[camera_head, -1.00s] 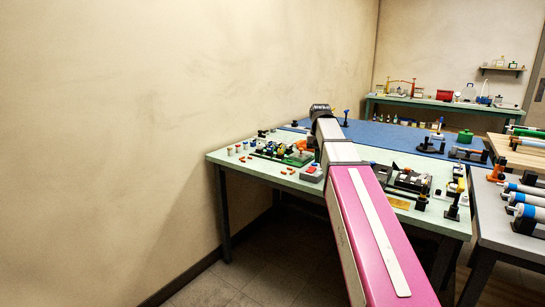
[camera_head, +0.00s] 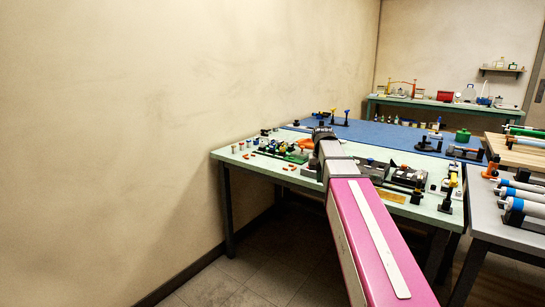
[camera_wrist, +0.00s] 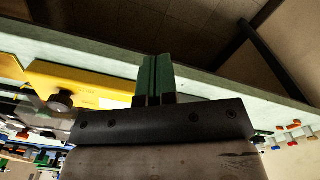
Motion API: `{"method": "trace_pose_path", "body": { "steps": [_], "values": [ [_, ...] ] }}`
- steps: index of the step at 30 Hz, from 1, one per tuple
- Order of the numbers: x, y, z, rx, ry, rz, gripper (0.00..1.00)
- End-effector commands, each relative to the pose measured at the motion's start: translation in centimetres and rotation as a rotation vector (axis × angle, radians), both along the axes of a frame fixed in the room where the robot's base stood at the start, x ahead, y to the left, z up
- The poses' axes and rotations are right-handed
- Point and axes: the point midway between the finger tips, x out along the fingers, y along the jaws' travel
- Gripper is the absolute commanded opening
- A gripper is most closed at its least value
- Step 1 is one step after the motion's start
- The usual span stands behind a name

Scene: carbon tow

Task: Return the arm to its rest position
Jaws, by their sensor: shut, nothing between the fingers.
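My arm (camera_head: 372,240), with a pink link, reaches forward from the bottom right in the head view, over the front edge of the light green table (camera_head: 285,175). Its far end stands above the table, and the gripper itself is hidden there behind the arm. In the wrist view my gripper (camera_wrist: 154,62) shows as dark green fingers pressed together, with nothing between them. The fingers point past the table's edge (camera_wrist: 215,82), with dark floor beyond. A yellow plate (camera_wrist: 85,85) lies on the table to the left of the fingers.
The table holds a green board with small parts (camera_head: 280,150), a dark device (camera_head: 400,175) and a black stand (camera_head: 449,195). A grey table with rollers (camera_head: 520,200) stands at right. The wall (camera_head: 150,120) is at left.

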Motion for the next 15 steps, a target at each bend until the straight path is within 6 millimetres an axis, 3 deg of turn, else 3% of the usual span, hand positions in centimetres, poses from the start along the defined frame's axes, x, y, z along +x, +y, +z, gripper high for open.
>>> {"method": "trace_pose_path", "body": {
  "steps": [15],
  "values": [
    [-8.3,0.0,-16.2,0.0,0.002,0.041,0.0]
  ]
}}
